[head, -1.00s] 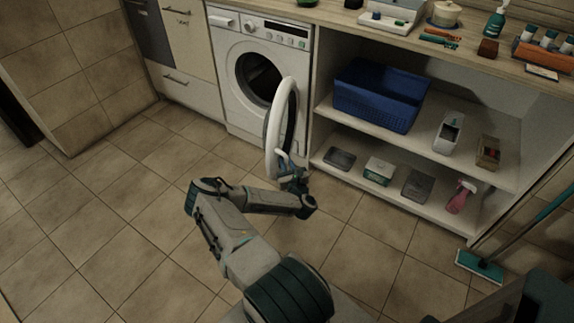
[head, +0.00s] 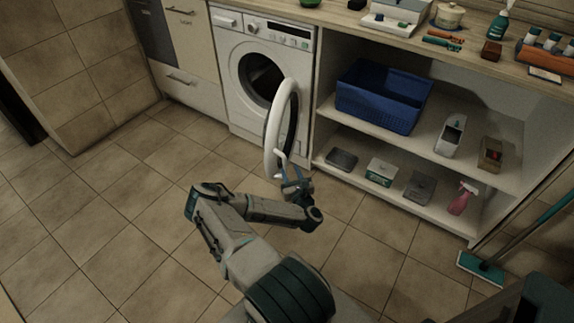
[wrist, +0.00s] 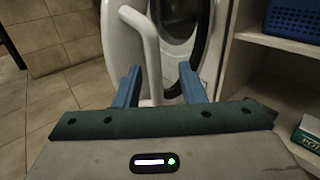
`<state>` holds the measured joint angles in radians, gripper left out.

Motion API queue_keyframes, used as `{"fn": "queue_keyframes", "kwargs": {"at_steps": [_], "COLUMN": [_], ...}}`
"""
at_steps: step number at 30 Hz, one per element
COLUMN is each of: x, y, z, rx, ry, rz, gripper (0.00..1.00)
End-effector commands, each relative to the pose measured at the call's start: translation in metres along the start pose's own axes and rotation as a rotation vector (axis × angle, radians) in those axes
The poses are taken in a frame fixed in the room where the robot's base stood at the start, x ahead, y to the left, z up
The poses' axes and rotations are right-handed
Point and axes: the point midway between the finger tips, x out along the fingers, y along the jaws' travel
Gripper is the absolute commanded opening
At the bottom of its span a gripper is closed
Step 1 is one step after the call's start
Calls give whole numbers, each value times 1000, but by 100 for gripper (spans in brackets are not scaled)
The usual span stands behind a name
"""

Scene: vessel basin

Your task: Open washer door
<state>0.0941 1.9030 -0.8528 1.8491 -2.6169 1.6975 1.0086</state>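The white washer (head: 262,75) stands under the counter, and its drum opening (head: 260,72) shows dark. Its round white door (head: 272,130) stands swung wide open, seen nearly edge-on in the head view. My gripper (head: 291,168) is at the lower part of the door. In the wrist view, the two blue fingers of my gripper (wrist: 160,82) are spread apart. A white curved bar of the door (wrist: 150,50) runs down between them in the picture; I cannot tell if a finger touches it.
Open shelves with a blue basket (head: 382,96) and several small items stand right of the washer. Cream cabinets (head: 190,50) are to its left. A mop (head: 482,268) leans at the right. The tiled floor (head: 110,225) at left is clear.

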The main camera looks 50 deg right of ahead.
Motion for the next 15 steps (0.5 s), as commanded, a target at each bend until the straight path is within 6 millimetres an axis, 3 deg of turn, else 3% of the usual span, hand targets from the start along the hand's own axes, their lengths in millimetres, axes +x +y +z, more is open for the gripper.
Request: {"fn": "queue_keyframes", "kwargs": {"at_steps": [6,15], "x": [-51,-86], "y": [0,1], "z": [1,1], "rx": [-2,-1], "ry": [3,-1], "rz": [1,3], "gripper": [37,37]}}
